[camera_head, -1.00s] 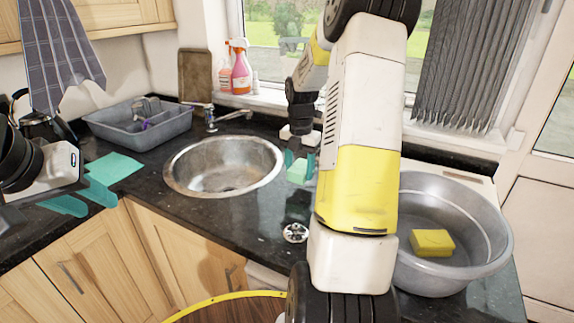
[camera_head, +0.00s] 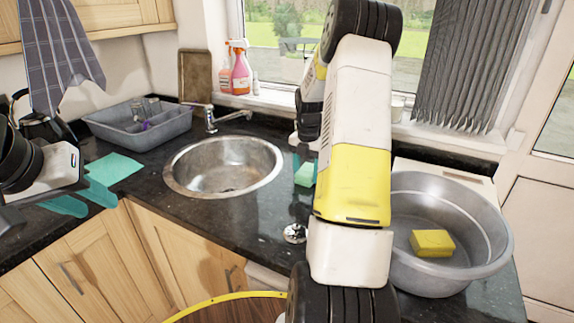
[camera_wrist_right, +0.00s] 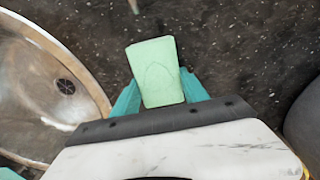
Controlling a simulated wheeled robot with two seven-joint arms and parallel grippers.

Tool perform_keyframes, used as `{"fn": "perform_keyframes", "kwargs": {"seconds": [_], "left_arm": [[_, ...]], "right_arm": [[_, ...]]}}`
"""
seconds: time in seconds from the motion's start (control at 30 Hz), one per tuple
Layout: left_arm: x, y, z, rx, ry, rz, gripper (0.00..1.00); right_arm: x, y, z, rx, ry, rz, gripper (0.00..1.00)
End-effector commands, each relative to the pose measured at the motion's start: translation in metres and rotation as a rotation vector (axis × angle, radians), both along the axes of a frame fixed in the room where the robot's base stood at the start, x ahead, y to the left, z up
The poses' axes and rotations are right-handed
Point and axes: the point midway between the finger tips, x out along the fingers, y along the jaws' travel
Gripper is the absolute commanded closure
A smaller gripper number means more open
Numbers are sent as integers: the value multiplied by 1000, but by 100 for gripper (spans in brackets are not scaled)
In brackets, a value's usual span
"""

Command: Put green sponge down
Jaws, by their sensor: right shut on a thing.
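The green sponge (camera_head: 305,174) is pale green and sits between the teal fingers of my right gripper (camera_head: 304,168), which is shut on it. In the right wrist view the sponge (camera_wrist_right: 156,66) sticks out beyond both fingers of the right gripper (camera_wrist_right: 160,92), with dark granite behind it. The sponge is over the countertop (camera_head: 240,217), just right of the sink; I cannot tell whether it touches the granite. My right arm hides part of the gripper and counter. My left gripper (camera_head: 82,198) has its teal fingers apart, empty, at the left counter edge.
The round metal sink (camera_head: 228,185) is left of the sponge. A grey metal basin (camera_head: 490,250) holding a yellow sponge (camera_head: 432,243) stands right.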

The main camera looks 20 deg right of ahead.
Motion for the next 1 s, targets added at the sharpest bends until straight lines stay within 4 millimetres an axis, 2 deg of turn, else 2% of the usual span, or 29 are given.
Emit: {"fn": "perform_keyframes", "kwargs": {"seconds": [0.03,0.07,0.13,0.17,0.47,0.57,0.67,1.0], "left_arm": [[0,0,0,0,0,0,64],[0,0,0,0,0,0,64],[0,0,0,0,0,0,64],[0,0,0,0,0,0,64],[0,0,0,0,0,0,64],[0,0,0,0,0,0,64],[0,0,0,0,0,0,64],[0,0,0,0,0,0,64]], "right_arm": [[0,0,-2,0,1,0,87],[0,0,-2,0,1,0,42],[0,0,-2,0,0,0,29],[0,0,-1,0,0,0,26],[0,0,0,0,0,0,26],[1,0,6,0,-3,-1,26],[1,-1,21,-1,-3,-2,26],[0,0,93,-1,-3,-1,26]]}}
